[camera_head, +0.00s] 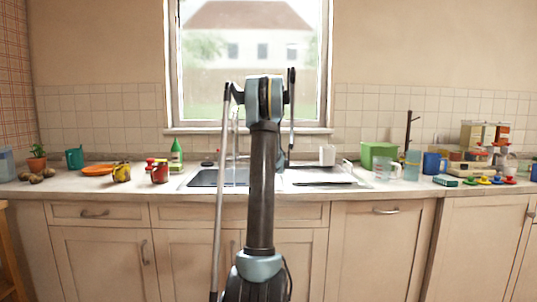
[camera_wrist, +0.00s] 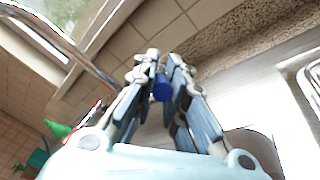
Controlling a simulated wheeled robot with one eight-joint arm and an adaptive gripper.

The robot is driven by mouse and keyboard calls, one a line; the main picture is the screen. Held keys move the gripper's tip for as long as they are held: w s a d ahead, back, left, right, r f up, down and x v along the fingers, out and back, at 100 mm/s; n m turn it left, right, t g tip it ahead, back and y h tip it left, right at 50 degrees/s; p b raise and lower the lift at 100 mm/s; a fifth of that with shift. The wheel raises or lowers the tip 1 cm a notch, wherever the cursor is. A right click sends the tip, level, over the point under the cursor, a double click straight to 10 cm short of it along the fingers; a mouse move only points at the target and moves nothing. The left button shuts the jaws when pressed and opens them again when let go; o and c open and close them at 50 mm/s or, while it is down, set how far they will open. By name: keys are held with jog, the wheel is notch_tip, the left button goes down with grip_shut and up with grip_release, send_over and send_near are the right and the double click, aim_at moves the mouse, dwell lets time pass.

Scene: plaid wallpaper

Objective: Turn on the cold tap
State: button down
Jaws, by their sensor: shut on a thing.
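The cold tap's blue knob (camera_wrist: 162,86) shows in the wrist view between the fingers of my gripper (camera_wrist: 164,60). The fingers are shut on the knob, one on each side. The tap's metal spout (camera_wrist: 82,52) slants across the upper left of the wrist view. In the head view my arm stands in front of the sink and hides the gripper and the knob. Whether water is running cannot be told.
The dark sink basin (camera_head: 205,178) lies left of my arm in the head view. A green bottle (camera_head: 176,152) and a red pot (camera_head: 160,173) stand left of it. A measuring jug (camera_head: 381,169) and a green box (camera_head: 377,154) stand right. The window is behind.

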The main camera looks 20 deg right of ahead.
jog(key=shift+d, duration=0.1)
dwell(0.3)
jog(key=c, duration=1.6)
grip_release()
jog(key=shift+w+f, duration=0.1)
jog(key=s, duration=1.2)
